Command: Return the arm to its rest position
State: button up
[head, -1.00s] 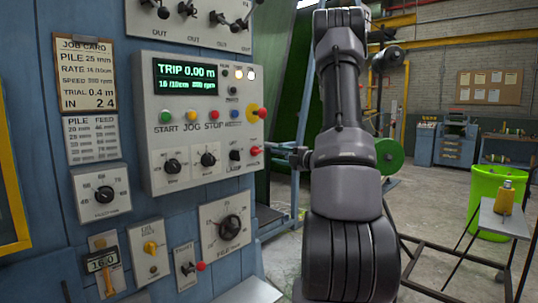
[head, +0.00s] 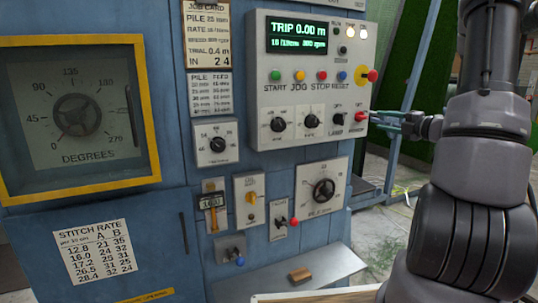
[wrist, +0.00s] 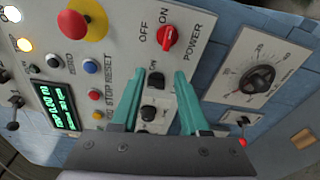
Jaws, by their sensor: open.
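My arm (head: 485,130) rises along the right side of the head view. My gripper (head: 378,118) shows there as small teal fingers at the right edge of the control panel (head: 290,135). In the wrist view my gripper (wrist: 158,78) is open, with two teal fingers apart and nothing held. A black switch (wrist: 156,80) shows in the gap between them. The red power knob (wrist: 167,37) is just beyond the fingertips, turned toward ON. Whether a fingertip touches the panel cannot be told.
The panel carries a yellow-and-red stop button (head: 366,75) and several small knobs. A dial box (head: 322,187) sits below it. A metal shelf (head: 330,268) holds a small brown block (head: 299,275). A yellow-framed degrees gauge (head: 78,115) is at left. Open floor lies at right.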

jog(key=s+a+r+n+g+y, duration=0.2)
jog(key=s+a+r+n+g, duration=0.15)
jog(key=a+n, duration=0.4)
jog(key=s+a+r+n+g+y, duration=0.2)
jog(key=s+a+n+g, duration=0.2)
jog(key=a+n, duration=0.4)
jog(key=s+a+n+g+h, duration=0.3)
jog(key=s+a+n+g, duration=0.1)
jog(key=s+a+n, duration=0.55)
jog(key=s+d+r+n+t+h, duration=0.1)
jog(key=s+d+n+h, duration=0.1)
jog(key=s+n, duration=0.3)
jog(key=s+d+r+n+t+h, duration=0.2)
jog(key=s+n+h, duration=0.2)
jog(key=n, duration=0.9)
jog(key=shift+s+d+r+h, duration=0.25)
jog(key=shift+s+d+h, duration=0.1)
jog(key=shift+s+h, duration=0.05)
jog(key=shift+c, duration=0.3)
